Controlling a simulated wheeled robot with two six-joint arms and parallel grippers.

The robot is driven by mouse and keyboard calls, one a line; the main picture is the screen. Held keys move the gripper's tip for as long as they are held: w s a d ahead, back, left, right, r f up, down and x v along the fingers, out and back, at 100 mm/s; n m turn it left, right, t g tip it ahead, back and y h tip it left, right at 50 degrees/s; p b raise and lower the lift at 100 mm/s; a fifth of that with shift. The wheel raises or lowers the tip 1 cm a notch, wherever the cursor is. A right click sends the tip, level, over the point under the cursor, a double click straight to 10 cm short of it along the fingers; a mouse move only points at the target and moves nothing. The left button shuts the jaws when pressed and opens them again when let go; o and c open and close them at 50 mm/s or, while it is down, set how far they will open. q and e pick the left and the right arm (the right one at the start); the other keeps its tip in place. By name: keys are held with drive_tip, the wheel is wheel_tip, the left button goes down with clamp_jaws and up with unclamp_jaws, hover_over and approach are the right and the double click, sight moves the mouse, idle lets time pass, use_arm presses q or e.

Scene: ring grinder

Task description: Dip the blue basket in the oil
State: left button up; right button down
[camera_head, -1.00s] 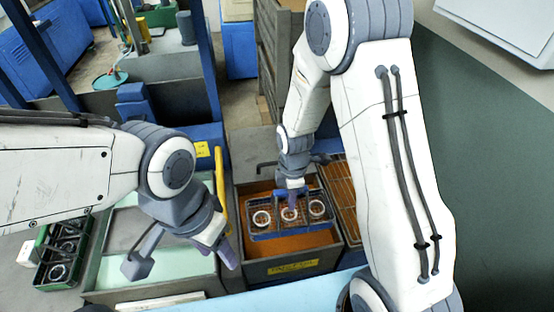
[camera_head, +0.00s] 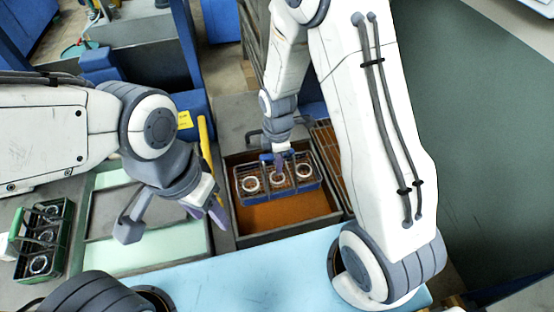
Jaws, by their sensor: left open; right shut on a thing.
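The blue basket (camera_head: 259,200) holds several metal rings and is over the tank of orange-brown oil (camera_head: 290,212), toward its back side. I cannot tell whether its bottom touches the oil. My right gripper (camera_head: 279,164) comes down from above and is shut on the basket at its top middle. My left gripper (camera_head: 208,213) is open and empty, left of the oil tank and over the edge of the pale green tank. The basket's far side is partly hidden by my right gripper.
A pale green tank (camera_head: 165,243) lies left of the oil tank. A green basket with rings (camera_head: 67,241) stands at the far left. A yellow bar (camera_head: 205,140) rises between the tanks. A wire grate (camera_head: 326,146) lies right of the oil.

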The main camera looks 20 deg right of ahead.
wheel_tip(320, 180, down, 13)
drive_tip(key=b, duration=0.9)
drive_tip(key=shift+r, duration=0.1)
idle(5.5)
